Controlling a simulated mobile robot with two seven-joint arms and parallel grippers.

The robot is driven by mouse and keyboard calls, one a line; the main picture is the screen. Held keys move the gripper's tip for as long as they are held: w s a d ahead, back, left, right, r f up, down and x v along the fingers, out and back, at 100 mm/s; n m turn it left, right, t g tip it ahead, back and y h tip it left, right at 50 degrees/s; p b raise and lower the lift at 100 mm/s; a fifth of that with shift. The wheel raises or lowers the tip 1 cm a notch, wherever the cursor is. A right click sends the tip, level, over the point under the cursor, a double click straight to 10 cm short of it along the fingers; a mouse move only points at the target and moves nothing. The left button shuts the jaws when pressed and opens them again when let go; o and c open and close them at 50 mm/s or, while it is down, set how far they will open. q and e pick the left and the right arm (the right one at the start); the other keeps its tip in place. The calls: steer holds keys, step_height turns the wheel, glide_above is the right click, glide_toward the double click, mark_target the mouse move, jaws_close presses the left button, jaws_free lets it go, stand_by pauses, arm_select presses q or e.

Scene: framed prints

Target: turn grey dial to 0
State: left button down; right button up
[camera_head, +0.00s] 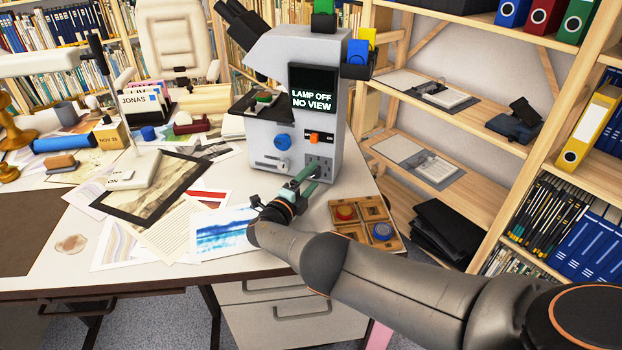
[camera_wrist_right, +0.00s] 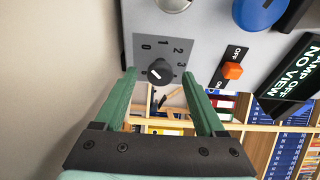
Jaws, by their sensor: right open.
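My left gripper is out of view.
The machine's screen (camera_head: 314,88) reads "LAMP OFF NO VIEW". An orange switch (camera_head: 314,137) and a blue knob (camera_head: 283,142) are near the dial. A wooden tray (camera_head: 362,206) with red and blue pieces lies beside my right gripper. Prints cover the desk at left.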

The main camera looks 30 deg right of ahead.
steer(key=p+v, duration=0.2)
steer(key=v, duration=0.2)
steer(key=shift+a+r, duration=0.2)
steer(key=p+v, duration=0.1)
steer(key=v, duration=0.2)
steer(key=p+v, duration=0.1)
steer(key=v, duration=0.3)
steer(key=shift+s+a+f, duration=0.1)
steer(key=shift+s+f, duration=0.05)
steer(key=shift+f, duration=0.05)
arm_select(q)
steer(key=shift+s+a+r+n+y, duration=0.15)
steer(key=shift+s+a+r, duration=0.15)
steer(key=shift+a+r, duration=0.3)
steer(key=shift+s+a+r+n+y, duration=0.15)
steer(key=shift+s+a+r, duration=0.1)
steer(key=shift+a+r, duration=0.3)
arm_select(e)
steer(key=shift+s+a, duration=0.2)
steer(key=shift+a, duration=0.1)
steer(key=shift+a+f, duration=0.1)
